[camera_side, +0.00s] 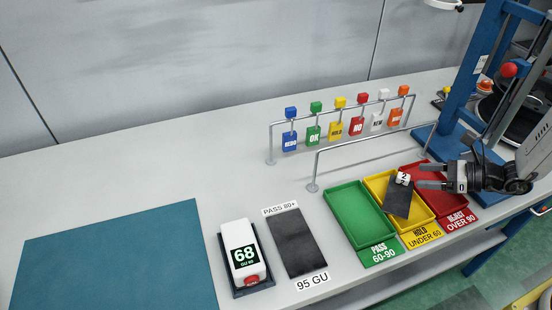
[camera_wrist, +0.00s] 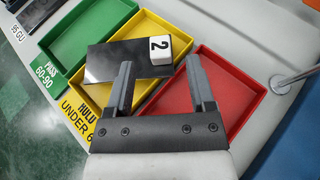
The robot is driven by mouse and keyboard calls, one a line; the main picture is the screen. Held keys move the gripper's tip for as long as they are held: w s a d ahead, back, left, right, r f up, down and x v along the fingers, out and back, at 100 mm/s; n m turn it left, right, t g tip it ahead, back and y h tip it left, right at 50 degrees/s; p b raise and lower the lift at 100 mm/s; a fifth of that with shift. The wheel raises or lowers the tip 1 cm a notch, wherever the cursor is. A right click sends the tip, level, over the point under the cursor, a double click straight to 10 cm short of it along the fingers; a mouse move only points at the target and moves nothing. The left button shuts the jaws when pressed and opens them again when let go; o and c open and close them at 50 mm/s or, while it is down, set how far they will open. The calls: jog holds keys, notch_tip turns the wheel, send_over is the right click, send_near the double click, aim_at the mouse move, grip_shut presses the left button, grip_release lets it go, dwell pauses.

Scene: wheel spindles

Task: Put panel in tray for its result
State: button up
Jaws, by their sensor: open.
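A dark panel (camera_side: 398,200) with a white block marked 2 (camera_side: 403,178) at one end lies over the yellow tray (camera_side: 375,180), labelled HOLD UNDER 60. Whether it lies flat on the tray floor is unclear. The panel (camera_wrist: 108,62) and its block (camera_wrist: 160,49) also show in the wrist view. My gripper (camera_side: 420,176) is open and empty beside the block end, over the yellow and red trays. In the wrist view, its fingers (camera_wrist: 158,75) stand apart, short of the block. The meter (camera_side: 244,255) reads 68.
The green tray (camera_side: 331,197), PASS 60-90, is empty. The red tray (camera_side: 443,205), REJECT OVER 90, shows empty. A dark tile (camera_side: 292,242) marked 95 GU lies by the meter. Metal rails and a rack of coloured tags (camera_side: 336,130) stand behind the trays. A teal mat (camera_side: 115,260) lies clear.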

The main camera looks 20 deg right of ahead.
jog(key=shift+v, duration=3.9)
